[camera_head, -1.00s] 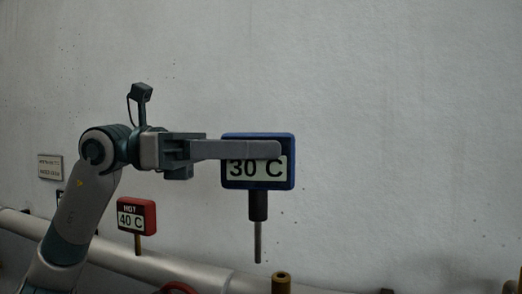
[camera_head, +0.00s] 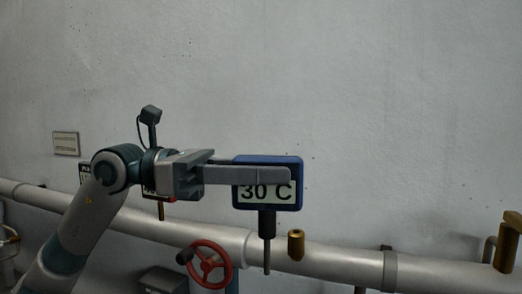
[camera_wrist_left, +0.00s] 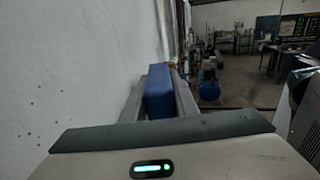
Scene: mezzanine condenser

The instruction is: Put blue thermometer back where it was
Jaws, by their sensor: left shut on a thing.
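The blue thermometer (camera_head: 268,204) reads "30 C" and hangs upright, its thin probe pointing down. My left gripper (camera_head: 285,176) is shut on its blue head, with one finger across the front of the display. In the left wrist view the blue head (camera_wrist_left: 158,92) sits between the two fingers. A short brass socket (camera_head: 296,245) stands on the grey pipe, just right of the probe. The probe tip shows lower in the picture than the socket's top, in front of the pipe, and apart from the socket. My right gripper is not in view.
The long grey pipe (camera_head: 340,262) runs along the wall. A red valve wheel (camera_head: 208,264) is below left of the probe. A red-cased thermometer (camera_head: 160,199) is mostly hidden behind my gripper. A brass fitting (camera_head: 507,240) stands at far right. The wall above is clear.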

